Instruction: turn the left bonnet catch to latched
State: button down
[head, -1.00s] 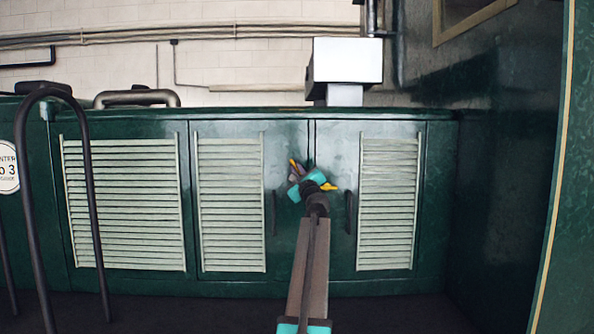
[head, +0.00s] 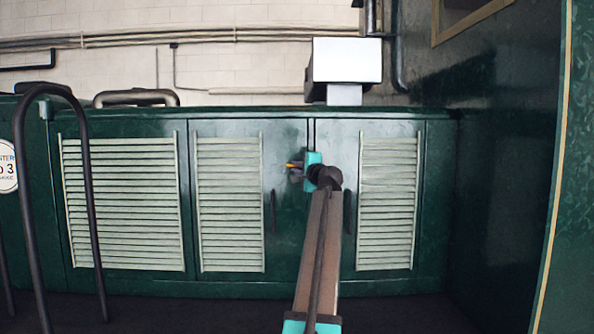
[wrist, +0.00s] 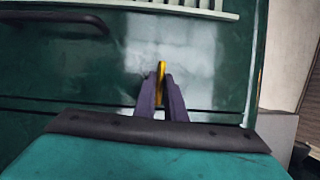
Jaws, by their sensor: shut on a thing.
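The left bonnet catch is a small yellow lever (head: 290,165) on the green door left of the narrow seam. In the head view it lies about level, partly hidden by my gripper. My gripper (head: 298,171) is at the catch, its teal body upright beside it on the right. In the wrist view, the purple-grey fingers of my gripper (wrist: 161,85) are shut on the yellow catch (wrist: 162,68), whose tip sticks out beyond them. The catch's base is hidden, and no right catch shows clearly.
Louvred panels (head: 228,205) cover parts of the doors. Dark bar handles stand left (head: 273,211) and right (head: 347,212) of the seam. A dark hooped rail (head: 31,215) stands at the far left. A green wall (head: 505,190) closes the right side.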

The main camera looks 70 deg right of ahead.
jog(key=shift+n, duration=0.4)
jog(key=c, duration=1.8)
grip_release()
jog(key=shift+w, duration=0.1)
jog(key=shift+a, duration=0.1)
jog(key=b+v, duration=0.3)
jog(key=v, duration=1)
jog(key=shift+s+a, duration=0.25)
jog(key=shift+s, duration=0.1)
jog(key=shift+r, duration=0.1)
